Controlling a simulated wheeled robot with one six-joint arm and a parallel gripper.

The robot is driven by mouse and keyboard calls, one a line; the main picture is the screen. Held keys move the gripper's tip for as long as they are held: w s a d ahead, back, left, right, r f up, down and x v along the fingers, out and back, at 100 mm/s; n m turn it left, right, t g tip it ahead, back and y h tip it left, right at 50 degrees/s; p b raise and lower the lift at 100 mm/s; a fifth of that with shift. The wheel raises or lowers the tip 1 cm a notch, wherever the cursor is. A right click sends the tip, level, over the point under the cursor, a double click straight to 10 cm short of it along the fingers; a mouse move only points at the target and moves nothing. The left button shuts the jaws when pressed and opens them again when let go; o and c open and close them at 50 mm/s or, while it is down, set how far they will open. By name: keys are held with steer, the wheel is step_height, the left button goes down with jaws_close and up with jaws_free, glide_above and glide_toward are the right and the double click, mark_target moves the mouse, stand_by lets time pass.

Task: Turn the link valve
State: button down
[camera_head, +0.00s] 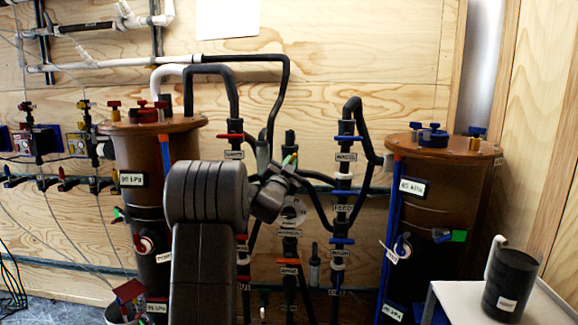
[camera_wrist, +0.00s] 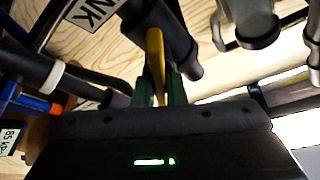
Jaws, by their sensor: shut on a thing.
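The link valve shows in the wrist view as a yellow handle (camera_wrist: 155,48) beside a dark pipe. A white label (camera_wrist: 92,12) near it ends in "NK"; the rest is cut off. My gripper (camera_wrist: 160,84) has green fingers, one on each side of the handle, and is shut on it. In the head view my gripper (camera_head: 290,160) is at the middle pipes, its green fingertips just showing. The yellow handle cannot be made out there.
A brown tank (camera_head: 140,215) stands left and another brown tank (camera_head: 440,200) right, with gauges and small valves. Dark pipes with red, orange and blue handles, such as this blue handle (camera_head: 342,240), crowd around my arm. A black canister (camera_head: 509,285) stands on a white surface at right.

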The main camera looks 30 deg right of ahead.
steer(key=m, duration=0.2)
steer(key=m+g+p, duration=0.1)
steer(key=shift+r+m+g, duration=0.15)
steer(key=shift+m+g, duration=0.15)
steer(key=shift+m, duration=0.1)
steer(key=m+g+p, duration=0.1)
steer(key=m+p, duration=0.2)
steer(key=m, duration=0.1)
steer(key=shift+d+g, duration=0.1)
steer(key=shift+g, duration=0.3)
steer(key=m+p, duration=0.1)
steer(key=m, duration=0.1)
steer(key=m+g+p, duration=0.1)
steer(key=m+p, duration=0.1)
steer(key=shift+s+f, duration=0.1)
steer(key=shift+f, duration=0.2)
steer(key=shift+f+m+g+y+p, duration=0.15)
steer(key=shift+m+g+y+p, duration=0.15)
steer(key=shift+m+p, duration=0.25)
steer(key=shift+f, duration=0.1)
steer(key=c, duration=1.5)
jaws_free()
steer(key=shift+d, duration=0.1)
